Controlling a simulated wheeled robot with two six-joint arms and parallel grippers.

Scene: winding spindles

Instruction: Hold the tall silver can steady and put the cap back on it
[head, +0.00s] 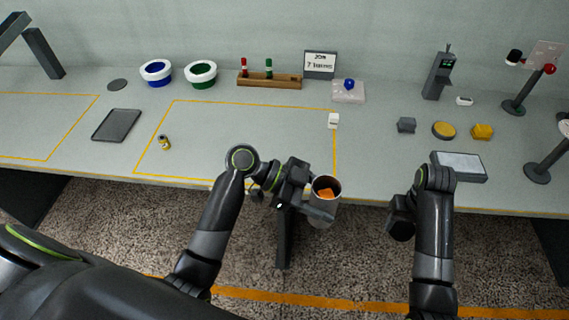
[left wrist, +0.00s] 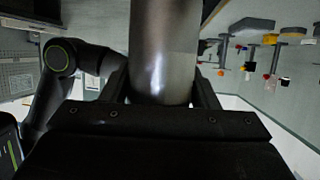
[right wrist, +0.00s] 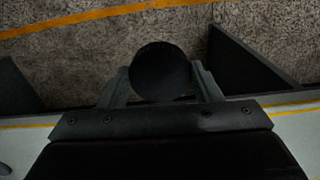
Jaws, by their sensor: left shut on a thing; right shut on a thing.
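The tall silver can (head: 323,218) is open at the top, with an orange item (head: 327,192) inside. My left gripper (head: 312,206) is shut around its side and holds it roughly upright at the table's front edge. In the left wrist view the can (left wrist: 165,50) stands between the fingers of the gripper (left wrist: 162,95). My right gripper (right wrist: 162,88) is shut on the dark round cap (right wrist: 160,70), seen in the right wrist view. In the head view this gripper (head: 400,222) is to the right of the can, apart from it; the cap is hard to make out there.
On the table are a dark tray (head: 117,125), a small yellow battery-like item (head: 165,142), blue (head: 156,72) and green (head: 201,73) ringed bowls, a wooden rack (head: 269,80) and a white-topped box (head: 460,165) near the right arm. The marked middle area is mostly clear.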

